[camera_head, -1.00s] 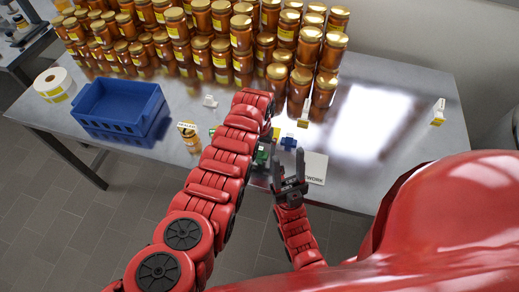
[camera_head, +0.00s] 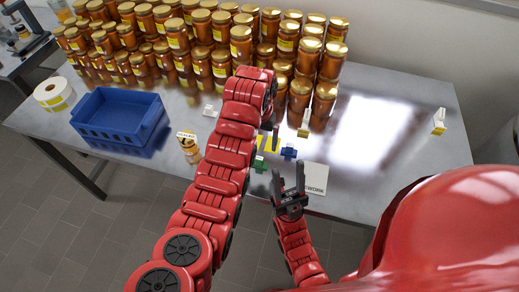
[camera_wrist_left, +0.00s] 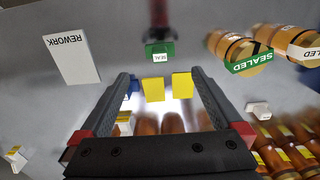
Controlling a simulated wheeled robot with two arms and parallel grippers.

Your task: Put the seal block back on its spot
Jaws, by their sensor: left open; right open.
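The seal block is a small green block with a white SEAL label (camera_wrist_left: 160,54) in the left wrist view. It stands on the grey table just beyond my left fingertips, apart from them. The head view shows the green block (camera_head: 260,164) just right of my left arm. My left gripper (camera_wrist_left: 158,76) is open and empty; in the head view its arm mostly hides it. Two yellow pieces (camera_wrist_left: 153,90) (camera_wrist_left: 182,85) show between its fingers in the wrist view. My right gripper (camera_head: 289,183) is open and empty, right of and nearer than the green block.
A blue block (camera_head: 289,153) and a white REWORK card (camera_head: 314,178) lie to the right. A labelled jar (camera_head: 190,148) stands left of my left arm. A blue crate (camera_head: 118,118) is at left. Many honey-coloured jars (camera_head: 242,50) fill the back.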

